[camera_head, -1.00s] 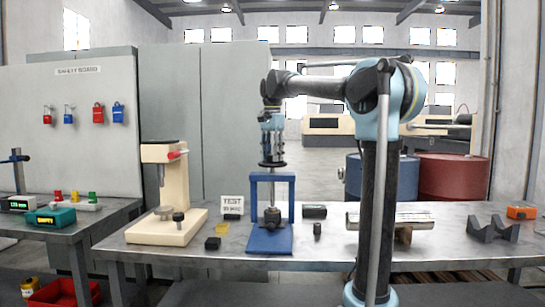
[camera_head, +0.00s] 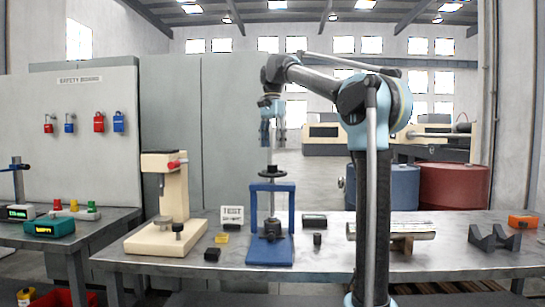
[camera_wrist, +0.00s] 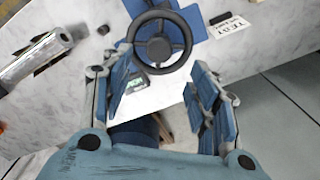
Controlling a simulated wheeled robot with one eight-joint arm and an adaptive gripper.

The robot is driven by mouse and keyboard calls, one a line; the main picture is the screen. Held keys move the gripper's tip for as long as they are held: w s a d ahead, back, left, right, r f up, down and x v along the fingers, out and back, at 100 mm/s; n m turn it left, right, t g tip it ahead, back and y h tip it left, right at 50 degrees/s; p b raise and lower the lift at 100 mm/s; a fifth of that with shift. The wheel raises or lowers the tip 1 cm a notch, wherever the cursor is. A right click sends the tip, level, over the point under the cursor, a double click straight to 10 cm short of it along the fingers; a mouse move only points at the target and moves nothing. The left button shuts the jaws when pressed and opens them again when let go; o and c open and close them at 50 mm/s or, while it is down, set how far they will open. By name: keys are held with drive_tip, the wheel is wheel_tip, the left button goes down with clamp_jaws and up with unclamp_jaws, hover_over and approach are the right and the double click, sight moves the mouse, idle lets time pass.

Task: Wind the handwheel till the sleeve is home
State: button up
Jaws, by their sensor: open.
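The dark handwheel (camera_head: 272,173) sits level on the upright screw of a small blue press frame (camera_head: 270,251) on the bench. It also shows in the wrist view as a spoked ring with a round hub (camera_wrist: 160,47). My gripper (camera_head: 271,143) points down above the wheel, with a visible gap between. In the wrist view my gripper's blue-padded fingers (camera_wrist: 157,85) are spread apart with nothing between them, and the wheel lies beyond their tips. A dark part (camera_head: 272,228) sits low inside the frame; I cannot tell the sleeve's exact seating.
A cream press (camera_head: 168,205) stands left of the frame, with a yellow block (camera_head: 222,239) and a TEST sign (camera_head: 232,215) between. Dark V-blocks (camera_head: 494,239) and an orange box (camera_head: 522,221) are at the right. Bare bench (camera_head: 340,262) lies in front.

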drive_tip(key=shift+r, duration=1.7)
